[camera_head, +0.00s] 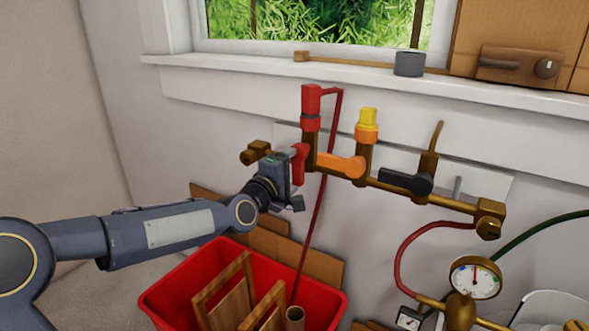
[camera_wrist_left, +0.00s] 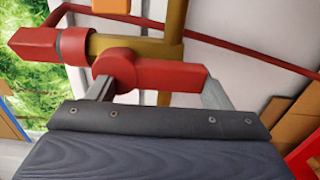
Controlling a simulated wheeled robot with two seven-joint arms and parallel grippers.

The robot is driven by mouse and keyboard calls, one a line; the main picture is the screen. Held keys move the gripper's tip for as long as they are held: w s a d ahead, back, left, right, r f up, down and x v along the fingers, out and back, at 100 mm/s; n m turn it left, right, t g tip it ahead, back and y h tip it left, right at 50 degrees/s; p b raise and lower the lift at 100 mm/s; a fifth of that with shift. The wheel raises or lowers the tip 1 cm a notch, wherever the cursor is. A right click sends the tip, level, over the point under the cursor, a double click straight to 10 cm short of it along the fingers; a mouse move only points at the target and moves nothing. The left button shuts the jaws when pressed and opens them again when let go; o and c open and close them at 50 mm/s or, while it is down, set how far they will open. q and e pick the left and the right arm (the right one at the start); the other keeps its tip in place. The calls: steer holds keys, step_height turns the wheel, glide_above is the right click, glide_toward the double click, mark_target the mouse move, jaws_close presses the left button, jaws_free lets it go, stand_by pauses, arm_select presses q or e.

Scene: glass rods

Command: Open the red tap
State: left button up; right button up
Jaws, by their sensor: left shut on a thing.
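The red tap (camera_head: 299,165) is at the left end of the brass pipe on the wall. Its handle hangs down, crosswise to the pipe. In the left wrist view the red handle (camera_wrist_left: 165,75) lies between my two fingers, its round pivot by the left finger and its free end by the right finger. My left gripper (camera_head: 294,180) is shut on this handle, coming from the left and front. The gripper hides part of the handle in the head view. My right gripper is in neither view.
An orange tap handle (camera_head: 341,165) and a black tap handle (camera_head: 405,181) lie along the same pipe to the right. A thin red hose (camera_head: 320,215) hangs close beside the gripper. A red crate (camera_head: 172,288) with wooden pieces stands below. A pressure gauge (camera_head: 475,278) is at lower right.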

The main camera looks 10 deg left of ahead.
arm_select(q)
steer(key=shift+f, duration=0.1)
steer(key=o, duration=1.4)
steer(key=v, duration=0.8)
steer(key=shift+p, duration=0.4)
